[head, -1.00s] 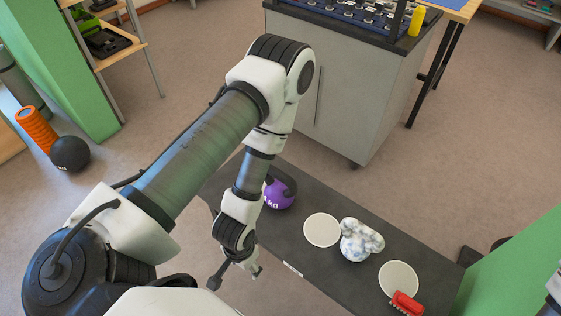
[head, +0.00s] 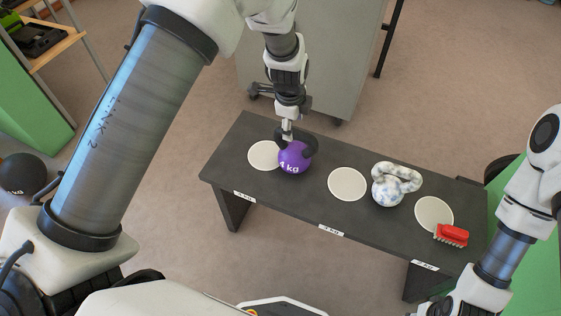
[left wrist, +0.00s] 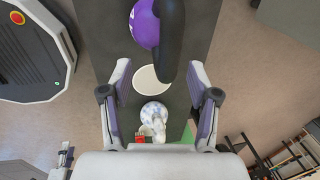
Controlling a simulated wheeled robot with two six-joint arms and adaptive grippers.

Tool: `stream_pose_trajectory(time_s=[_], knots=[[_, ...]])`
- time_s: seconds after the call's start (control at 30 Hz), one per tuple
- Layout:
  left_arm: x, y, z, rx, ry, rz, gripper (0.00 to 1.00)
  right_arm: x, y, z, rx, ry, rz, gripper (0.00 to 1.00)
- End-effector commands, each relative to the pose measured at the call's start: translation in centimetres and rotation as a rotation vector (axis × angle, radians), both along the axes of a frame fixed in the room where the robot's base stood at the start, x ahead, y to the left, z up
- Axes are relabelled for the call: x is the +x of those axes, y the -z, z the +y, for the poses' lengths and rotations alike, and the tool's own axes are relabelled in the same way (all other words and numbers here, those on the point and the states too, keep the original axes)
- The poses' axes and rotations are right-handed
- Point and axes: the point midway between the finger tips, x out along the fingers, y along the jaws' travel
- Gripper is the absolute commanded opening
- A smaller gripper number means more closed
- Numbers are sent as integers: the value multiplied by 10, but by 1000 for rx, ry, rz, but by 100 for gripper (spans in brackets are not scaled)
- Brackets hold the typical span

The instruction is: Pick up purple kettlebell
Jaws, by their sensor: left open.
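The purple kettlebell (head: 294,159) with a black handle stands on the dark bench (head: 226,162), partly over the left white disc (head: 261,155). My left gripper (head: 287,133) is just above and behind it, at the handle. In the left wrist view the purple body (left wrist: 145,24) is at the top, cut off by the edge. Its black handle reaches down between the open fingers (left wrist: 158,70), and no grip on it shows. My right arm is at the right edge of the head view; its gripper is mostly cut off at the bottom.
A white marbled kettlebell (head: 387,190) stands between the middle disc (head: 347,184) and the right disc (head: 433,210). A red brush (head: 452,235) lies at the right end. A grey cabinet (head: 300,60) stands behind the bench.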

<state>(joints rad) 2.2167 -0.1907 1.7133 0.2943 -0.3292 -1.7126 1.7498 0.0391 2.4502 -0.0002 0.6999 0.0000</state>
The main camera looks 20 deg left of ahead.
Motion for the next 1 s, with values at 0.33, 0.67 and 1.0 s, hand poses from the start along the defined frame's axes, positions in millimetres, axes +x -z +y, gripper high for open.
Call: stream_pose_trajectory(time_s=[0.33,0.67,1.0], knots=[[14,32,0,2,0,-17,61,0,7,0,0,1,-1,40],[25,69,1,1,0,-19,61,0,11,0,0,1,-1,40],[24,69,1,1,-1,-18,0,0,11,0,0,1,-1,40]])
